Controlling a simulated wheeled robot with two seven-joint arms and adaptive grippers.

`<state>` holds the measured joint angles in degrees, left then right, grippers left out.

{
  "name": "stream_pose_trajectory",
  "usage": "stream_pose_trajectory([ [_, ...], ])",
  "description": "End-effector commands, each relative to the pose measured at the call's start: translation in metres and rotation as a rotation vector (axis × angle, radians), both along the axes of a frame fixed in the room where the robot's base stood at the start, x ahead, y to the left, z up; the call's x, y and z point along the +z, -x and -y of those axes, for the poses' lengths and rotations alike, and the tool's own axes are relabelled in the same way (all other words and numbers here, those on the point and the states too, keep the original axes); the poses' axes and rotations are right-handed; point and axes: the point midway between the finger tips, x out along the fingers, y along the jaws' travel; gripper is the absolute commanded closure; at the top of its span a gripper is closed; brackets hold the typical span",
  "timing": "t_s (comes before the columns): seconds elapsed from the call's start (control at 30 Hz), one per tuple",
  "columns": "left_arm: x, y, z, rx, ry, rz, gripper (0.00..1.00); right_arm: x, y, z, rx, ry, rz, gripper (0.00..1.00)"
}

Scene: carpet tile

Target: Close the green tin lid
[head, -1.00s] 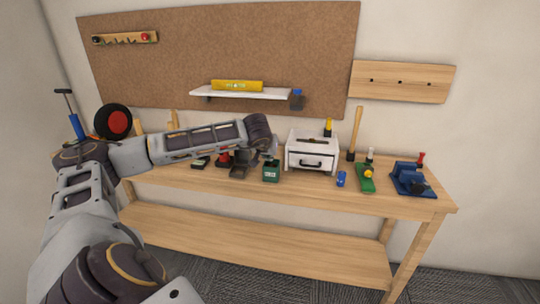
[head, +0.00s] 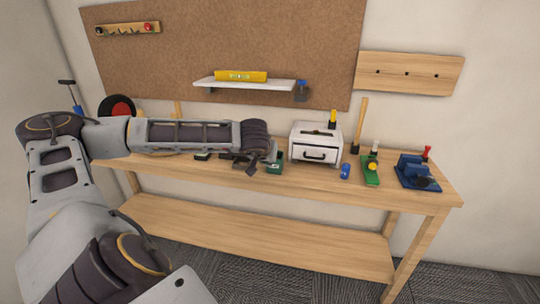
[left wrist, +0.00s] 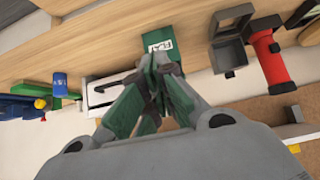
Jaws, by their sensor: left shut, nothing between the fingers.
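The green tin (head: 275,169) stands on the workbench, left of the white drawer box, partly covered by my left gripper (head: 259,164) in the head view. In the left wrist view the tin's labelled green face (left wrist: 160,41) shows just beyond the fingertips. My left gripper (left wrist: 151,122) is shut and empty, right at the tin. Green surfaces show on both sides of the fingers. The gripper hides much of the tin, and I cannot tell the lid's angle or whether the fingers touch it. My right gripper is not in view.
A grey open tin (left wrist: 229,57) and a red cylinder (left wrist: 268,57) stand close to the green tin. The white drawer box (head: 315,145) is on its other side. A blue can (head: 345,171), green tool (head: 371,172) and blue vise (head: 417,174) stand further right.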

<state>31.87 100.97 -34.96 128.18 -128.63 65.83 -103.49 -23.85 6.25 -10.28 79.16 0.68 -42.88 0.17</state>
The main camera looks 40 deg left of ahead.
Motion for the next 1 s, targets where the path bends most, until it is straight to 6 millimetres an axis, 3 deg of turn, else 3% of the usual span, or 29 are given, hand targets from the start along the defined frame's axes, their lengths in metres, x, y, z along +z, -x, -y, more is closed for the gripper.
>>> stream_pose_trajectory([
  [0.4,-0.005,0.020,0.012,-0.001,-0.001,0.000,1.00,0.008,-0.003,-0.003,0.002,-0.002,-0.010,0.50],
  [0.83,-0.004,0.021,0.013,-0.001,0.000,0.002,1.00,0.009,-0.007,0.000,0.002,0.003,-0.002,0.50],
  [1.0,0.008,0.019,0.013,-0.001,-0.001,0.016,1.00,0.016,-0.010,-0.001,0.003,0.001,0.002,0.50],
])
